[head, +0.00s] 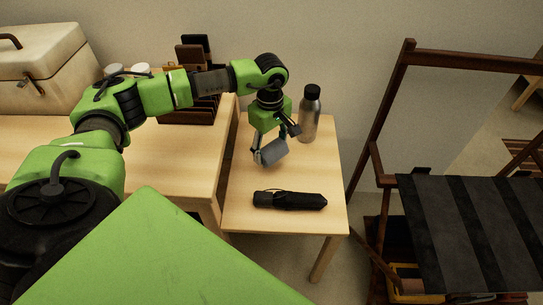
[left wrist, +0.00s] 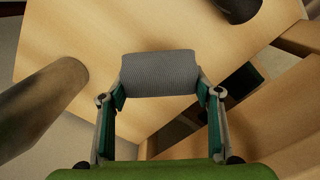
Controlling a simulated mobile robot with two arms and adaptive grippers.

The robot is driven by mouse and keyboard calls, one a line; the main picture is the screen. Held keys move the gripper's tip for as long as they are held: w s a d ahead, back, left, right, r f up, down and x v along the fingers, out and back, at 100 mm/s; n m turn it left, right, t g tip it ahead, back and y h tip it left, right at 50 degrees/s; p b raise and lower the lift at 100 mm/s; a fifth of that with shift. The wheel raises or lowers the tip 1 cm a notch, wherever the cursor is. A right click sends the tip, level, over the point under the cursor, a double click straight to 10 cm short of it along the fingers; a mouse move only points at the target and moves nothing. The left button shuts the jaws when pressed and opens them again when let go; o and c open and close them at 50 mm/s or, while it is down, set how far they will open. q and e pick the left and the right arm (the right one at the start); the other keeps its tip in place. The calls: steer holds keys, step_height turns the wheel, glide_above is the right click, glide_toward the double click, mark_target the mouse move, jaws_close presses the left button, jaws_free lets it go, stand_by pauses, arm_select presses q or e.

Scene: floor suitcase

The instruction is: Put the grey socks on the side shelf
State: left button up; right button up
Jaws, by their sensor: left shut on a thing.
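The grey socks (head: 272,151) are a rolled bundle held in my left gripper (head: 269,147) over the small wooden side shelf (head: 240,212). In the left wrist view the grey socks (left wrist: 160,73) sit between the two fingers of my left gripper (left wrist: 160,92), with the pale wooden top (left wrist: 130,32) behind them. Whether the socks touch the top I cannot tell. My right gripper is not in view.
A grey bottle (head: 309,118) with a black cap stands at the back of the shelf, close right of my left gripper. A folded black umbrella (head: 290,200) lies near the front. A larger table (head: 190,160) stands left, a striped folding chair (head: 470,225) right.

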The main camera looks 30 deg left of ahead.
arm_select(q)
step_height(320, 180, down, 4)
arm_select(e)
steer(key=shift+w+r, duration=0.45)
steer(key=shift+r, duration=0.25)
arm_select(q)
steer(key=shift+f, duration=0.15)
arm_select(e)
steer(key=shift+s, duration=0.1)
arm_select(q)
steer(key=o, duration=0.9)
steer(key=shift+c, duration=0.2)
steer(key=shift+o, duration=0.9)
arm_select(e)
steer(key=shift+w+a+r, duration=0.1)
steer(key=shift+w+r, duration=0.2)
